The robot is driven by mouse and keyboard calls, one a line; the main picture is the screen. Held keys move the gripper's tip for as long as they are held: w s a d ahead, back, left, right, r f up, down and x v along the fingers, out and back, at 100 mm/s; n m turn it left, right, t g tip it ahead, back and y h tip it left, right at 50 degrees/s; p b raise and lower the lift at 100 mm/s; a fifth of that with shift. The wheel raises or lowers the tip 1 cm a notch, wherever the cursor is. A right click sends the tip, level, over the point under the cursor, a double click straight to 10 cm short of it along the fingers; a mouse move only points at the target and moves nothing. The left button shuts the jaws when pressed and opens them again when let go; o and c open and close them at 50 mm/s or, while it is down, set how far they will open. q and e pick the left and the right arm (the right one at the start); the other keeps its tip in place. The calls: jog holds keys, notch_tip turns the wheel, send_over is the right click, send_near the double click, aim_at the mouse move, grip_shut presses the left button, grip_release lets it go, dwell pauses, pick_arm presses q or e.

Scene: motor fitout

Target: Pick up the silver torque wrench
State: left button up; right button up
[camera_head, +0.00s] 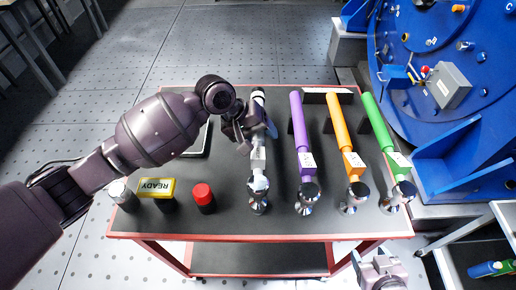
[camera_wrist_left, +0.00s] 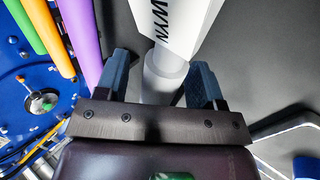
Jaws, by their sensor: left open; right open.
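The silver torque wrench (camera_head: 258,160) lies on the dark table top, left of the purple wrench. Its round chrome head (camera_head: 258,190) points to the front edge. My left gripper (camera_head: 255,125) is over the handle side and hides part of it. In the left wrist view the open fingers of my left gripper (camera_wrist_left: 160,82) stand on either side of the wrench's pale shaft (camera_wrist_left: 162,72), below its white lettered block (camera_wrist_left: 176,22). Whether the fingers touch it is unclear. My right gripper (camera_head: 382,268) is open and empty in front of the table's right side.
Purple (camera_head: 299,125), orange (camera_head: 340,125) and green (camera_head: 378,122) wrenches lie to the right. A red-capped item (camera_head: 203,196), a yellow READY block (camera_head: 156,187) and a silver-topped item (camera_head: 121,192) stand at front left. A large blue machine (camera_head: 450,60) is beyond the table.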

pick_arm(q)
jog(key=shift+d+f, duration=0.25)
jog(key=shift+f, duration=0.25)
jog(key=shift+r, duration=0.1)
jog(key=shift+c, duration=0.3)
grip_shut()
jog(key=shift+r, duration=0.1)
